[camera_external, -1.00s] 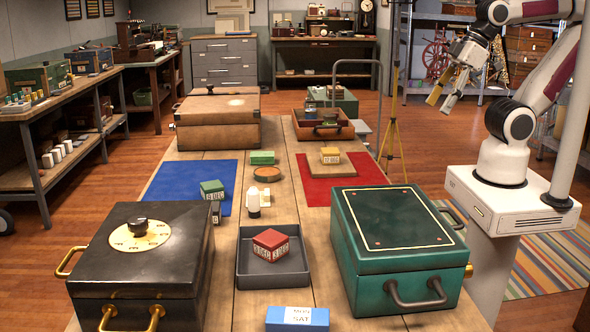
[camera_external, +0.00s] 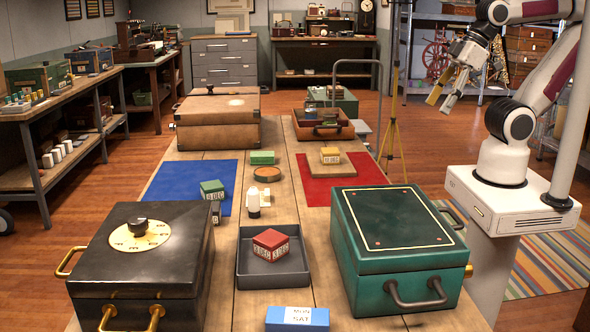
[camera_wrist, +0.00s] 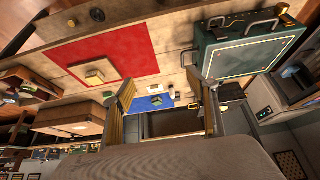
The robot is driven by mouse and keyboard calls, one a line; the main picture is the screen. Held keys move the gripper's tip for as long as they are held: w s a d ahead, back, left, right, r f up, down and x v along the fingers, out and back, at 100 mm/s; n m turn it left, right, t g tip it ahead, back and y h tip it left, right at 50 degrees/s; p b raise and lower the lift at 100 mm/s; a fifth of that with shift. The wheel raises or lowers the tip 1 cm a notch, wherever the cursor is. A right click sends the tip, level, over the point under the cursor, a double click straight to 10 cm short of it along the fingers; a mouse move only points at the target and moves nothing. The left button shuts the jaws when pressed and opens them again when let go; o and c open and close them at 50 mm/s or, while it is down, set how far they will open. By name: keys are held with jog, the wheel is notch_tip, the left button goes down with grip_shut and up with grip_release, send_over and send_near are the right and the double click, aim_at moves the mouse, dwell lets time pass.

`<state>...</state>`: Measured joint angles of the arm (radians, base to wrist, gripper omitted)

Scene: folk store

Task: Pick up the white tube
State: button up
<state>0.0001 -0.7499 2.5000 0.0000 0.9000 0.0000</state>
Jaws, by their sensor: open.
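The small white tube (camera_external: 253,202) stands upright on the wooden table, between the blue and red mats and behind the dark tray. A pale cream piece (camera_external: 265,198) stands close beside it on the right. In the wrist view a tiny white shape (camera_wrist: 172,92) between my fingers looks like the tube, but it is too small to be sure. My gripper (camera_external: 442,99) is open and empty, raised in the air to the right of the table, far from the tube. It also shows in the wrist view (camera_wrist: 166,98), fingers spread apart.
The black box (camera_external: 138,262) and the green box (camera_external: 395,245) flank the front of the table. The dark tray (camera_external: 244,281) holds a red block (camera_external: 271,243). A green block (camera_external: 212,189) sits on the blue mat (camera_external: 165,187). A round wooden dish (camera_external: 267,175) lies behind the tube.

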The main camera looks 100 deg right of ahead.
dwell(0.3)
jog(key=c, duration=0.4)
jog(key=shift+c, duration=0.2)
jog(key=shift+w, duration=0.1)
jog(key=w+d+f+n+t, duration=0.1)
jog(key=w+d+f+t, duration=0.1)
jog(key=w, duration=1.2)
jog(key=w+d+f+t, duration=0.2)
jog(key=w+d, duration=0.1)
jog(key=w, duration=1.1)
jog(key=w+a+f+t+y, duration=0.1)
jog(key=w+f, duration=0.4)
jog(key=f, duration=0.1)
jog(key=w+a+f+n+t+y, duration=0.1)
jog(key=w+f, duration=0.3)
jog(key=f, duration=0.2)
jog(key=w+a+f+n+t+y, duration=0.1)
jog(key=w+f, duration=0.4)
jog(key=f, duration=0.1)
jog(key=shift+w+f, duration=0.15)
jog(key=shift+w, duration=0.2)
jog(key=shift+a+f+t+y, duration=0.15)
jog(key=shift+f+t+y, duration=0.15)
jog(key=shift+f, duration=0.05)
